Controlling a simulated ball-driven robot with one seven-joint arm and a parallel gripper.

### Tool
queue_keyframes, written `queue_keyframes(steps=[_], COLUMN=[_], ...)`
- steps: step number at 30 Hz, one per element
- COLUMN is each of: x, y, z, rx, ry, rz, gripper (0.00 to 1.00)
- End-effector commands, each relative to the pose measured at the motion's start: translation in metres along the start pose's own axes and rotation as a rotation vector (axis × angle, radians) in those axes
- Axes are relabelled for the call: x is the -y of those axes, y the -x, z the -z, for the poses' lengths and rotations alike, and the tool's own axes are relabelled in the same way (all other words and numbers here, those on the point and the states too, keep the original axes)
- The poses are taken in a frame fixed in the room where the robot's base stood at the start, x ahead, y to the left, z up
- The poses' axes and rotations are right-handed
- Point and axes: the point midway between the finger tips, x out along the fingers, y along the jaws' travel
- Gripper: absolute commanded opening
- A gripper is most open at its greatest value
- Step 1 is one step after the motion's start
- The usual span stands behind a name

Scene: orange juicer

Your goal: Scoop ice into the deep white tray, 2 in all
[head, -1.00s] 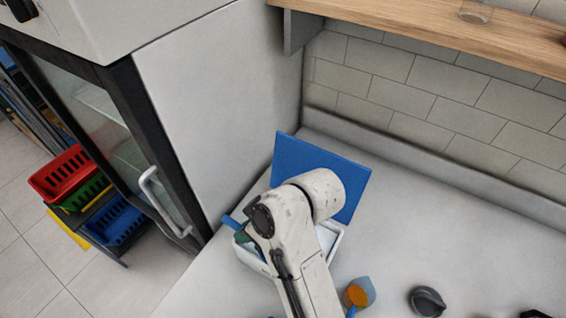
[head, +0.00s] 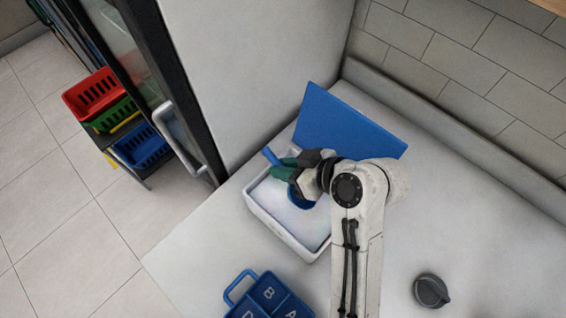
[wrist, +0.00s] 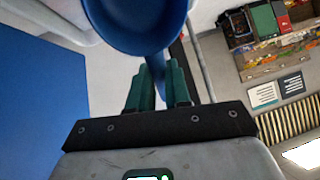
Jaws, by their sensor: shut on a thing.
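My gripper (head: 287,168) has green fingers and is shut on the blue scoop's handle. The scoop (head: 300,197) has its bowl over a white tray (head: 262,222) and its handle end sticks out to the upper left. In the wrist view the scoop's bowl (wrist: 138,25) fills the top, with its handle running down between the fingers (wrist: 160,88). The white tray holds a smooth pale fill that looks like ice (head: 284,212). My arm hides the tray's right side.
A blue panel (head: 345,125) stands tilted behind the tray. A blue lettered caddy with a handle (head: 268,298) is in front. A dark knob-like object (head: 431,291) lies on the counter at right. A glass-door cabinet (head: 180,135) stands left, with coloured baskets (head: 140,146) beyond it.

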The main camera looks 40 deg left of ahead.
Motion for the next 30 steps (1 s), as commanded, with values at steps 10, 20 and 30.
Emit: queue_keyframes(steps=[10, 20, 30], x=[-0.004, -0.008, -0.01], y=[-0.011, -0.029, -0.038], z=[-0.02, -0.044, -0.051], rx=[-0.069, -0.067, -0.03], ry=[0.014, 0.015, 0.009], rz=[0.005, 0.005, 0.004], gripper=[0.0, 0.0, 0.0])
